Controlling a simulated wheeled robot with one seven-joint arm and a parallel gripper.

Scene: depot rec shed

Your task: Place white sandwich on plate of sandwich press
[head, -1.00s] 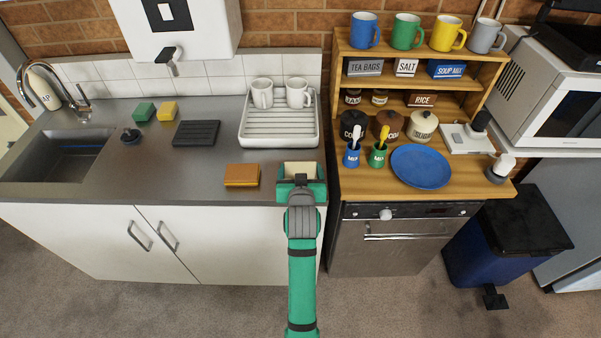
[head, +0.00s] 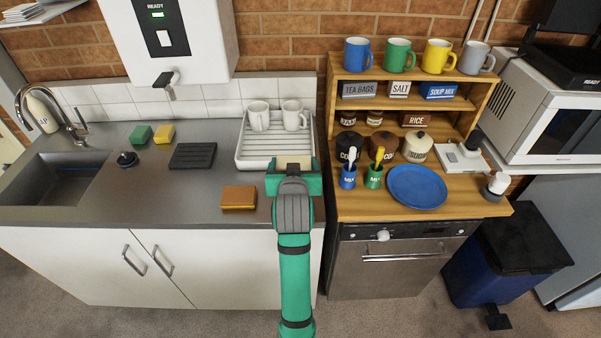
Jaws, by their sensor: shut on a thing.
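My gripper (head: 293,174) is shut on a pale, cream-white block (head: 294,161), which looks like the white sandwich. It is held over the counter's right end, overlapping the front of the white drying rack in the head view. The fingers hide much of the block. A black appliance (head: 573,66) marked READY sits on the microwave at the top right, with a raised dark part above it. It may be the sandwich press, but it is cut off by the frame and its plate is hard to make out.
A brown-and-yellow block (head: 239,198) lies left of my gripper. The white rack (head: 253,158) holds two mugs. A black ribbed slab (head: 193,156) lies further left. The wooden shelf unit (head: 344,205) on the right bears jars, utensil pots and a blue plate (head: 417,187).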

